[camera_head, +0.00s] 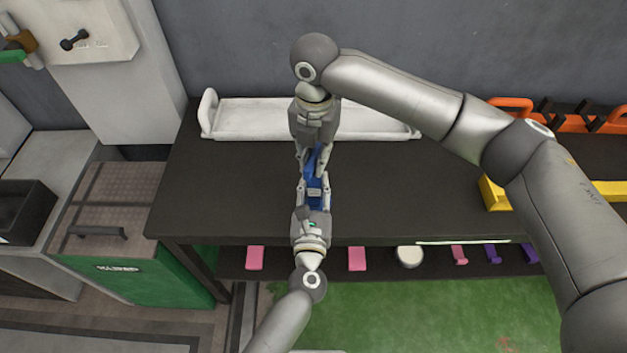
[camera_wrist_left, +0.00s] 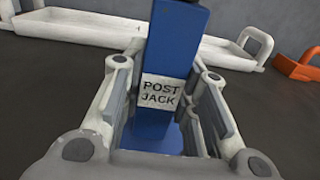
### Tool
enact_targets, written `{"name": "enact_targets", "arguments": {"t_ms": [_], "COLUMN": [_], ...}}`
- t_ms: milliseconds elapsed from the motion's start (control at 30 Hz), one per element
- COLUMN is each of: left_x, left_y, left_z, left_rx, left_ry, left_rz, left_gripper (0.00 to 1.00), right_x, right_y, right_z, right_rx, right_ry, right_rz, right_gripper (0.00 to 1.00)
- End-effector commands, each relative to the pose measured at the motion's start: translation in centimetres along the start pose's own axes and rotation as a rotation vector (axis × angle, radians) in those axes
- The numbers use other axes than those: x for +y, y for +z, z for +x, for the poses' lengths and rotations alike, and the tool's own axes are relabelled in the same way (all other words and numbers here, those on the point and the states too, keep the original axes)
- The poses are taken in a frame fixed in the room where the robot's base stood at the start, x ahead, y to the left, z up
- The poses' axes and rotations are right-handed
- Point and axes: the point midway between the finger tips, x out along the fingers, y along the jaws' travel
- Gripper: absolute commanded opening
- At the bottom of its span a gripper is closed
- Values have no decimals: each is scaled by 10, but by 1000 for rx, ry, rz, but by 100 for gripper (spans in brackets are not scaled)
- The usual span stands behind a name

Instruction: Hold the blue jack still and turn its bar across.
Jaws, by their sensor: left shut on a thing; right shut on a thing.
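The blue jack (camera_head: 316,186) stands at the middle of the dark table, between my two grippers. In the left wrist view its upright blue post (camera_wrist_left: 175,45) carries a white "POST JACK" label. My left gripper (camera_head: 313,202) comes from the near side and is shut on the jack, one finger on each side of the post. My right gripper (camera_head: 313,160) reaches in from the far side and is shut on the jack's blue upper part. The bar is mostly hidden by the right fingers, and its angle cannot be told.
A long white tray (camera_head: 245,119) lies behind, along the wall. Orange holders (camera_head: 573,121) and a yellow piece (camera_head: 494,194) are at the right. Pink (camera_head: 356,259) and purple pieces sit on a lower shelf in front. The dark table (camera_head: 215,195) is clear left of the jack.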

Motion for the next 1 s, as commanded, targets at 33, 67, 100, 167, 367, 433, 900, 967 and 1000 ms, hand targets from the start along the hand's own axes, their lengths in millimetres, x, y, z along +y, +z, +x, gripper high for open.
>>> {"name": "enact_targets", "arguments": {"t_ms": [33, 67, 100, 167, 367, 433, 900, 967, 1000], "left_x": [-1, -1, -1, -1, -1, -1, -1, -1, -1], "left_y": [0, 0, 0, 0, 0, 0, 0, 0, 0], "left_z": [0, 0, 0, 0, 0, 0, 0, 0, 0], "left_rx": [1, 1, 1, 1, 1, 1, 1, 1, 1], "left_ry": [-2, -2, -2, -2, -2, -2, -1, -1, -1], "left_rz": [0, 0, 0, 0, 0, 0, 0, 0, 0], "left_gripper": [0, 0, 0, 0, 0, 0, 0, 0, 0], "right_x": [0, 0, 0, 0, 0, 0, 0, 0, 0], "right_y": [1, 1, 1, 1, 1, 1, 0, 0, 0], "right_z": [0, 0, 0, 0, 0, 0, 0, 0, 0], "right_rx": [-2, -2, -2, -2, -2, -2, -1, -1, -1], "right_ry": [1, 1, 1, 1, 1, 1, 0, 0, 0], "right_rz": [-41, -65, -91, -116, -127, -126, -250, -250, -250], "right_gripper": [0, 0, 0, 0, 0, 0, 49, 57, 62]}}
